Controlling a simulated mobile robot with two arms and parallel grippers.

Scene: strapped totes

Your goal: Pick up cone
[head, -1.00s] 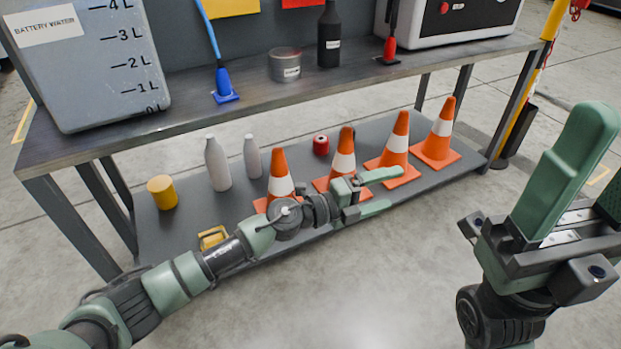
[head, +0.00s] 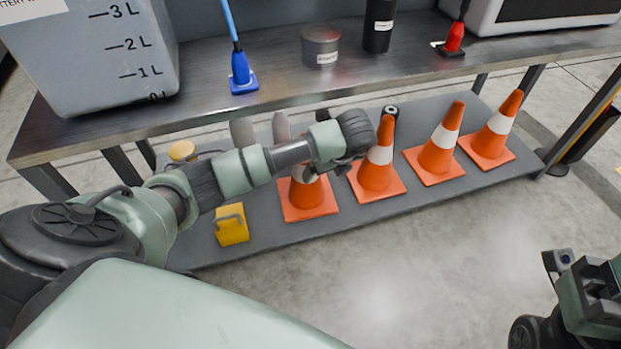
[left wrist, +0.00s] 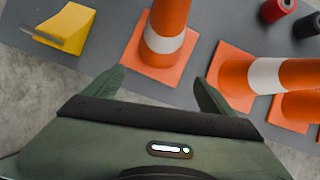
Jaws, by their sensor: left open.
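Several orange-and-white cones stand upright in a row on the lower shelf. In the head view the leftmost cone (head: 309,197) is partly hidden by my left arm; to its right are a second (head: 377,180), a third (head: 437,157) and a rightmost cone (head: 494,137). In the left wrist view my left gripper (left wrist: 158,84) is open and empty, with one cone (left wrist: 165,45) ahead between its fingers and another cone (left wrist: 238,75) by the right finger. My right gripper (head: 592,295) is cut off at the lower right, away from the cones.
The lower shelf (head: 345,218) also holds a yellow block (head: 232,225), partly hidden bottles (head: 243,130) and a yellow can (head: 182,151). Floor in front is clear.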

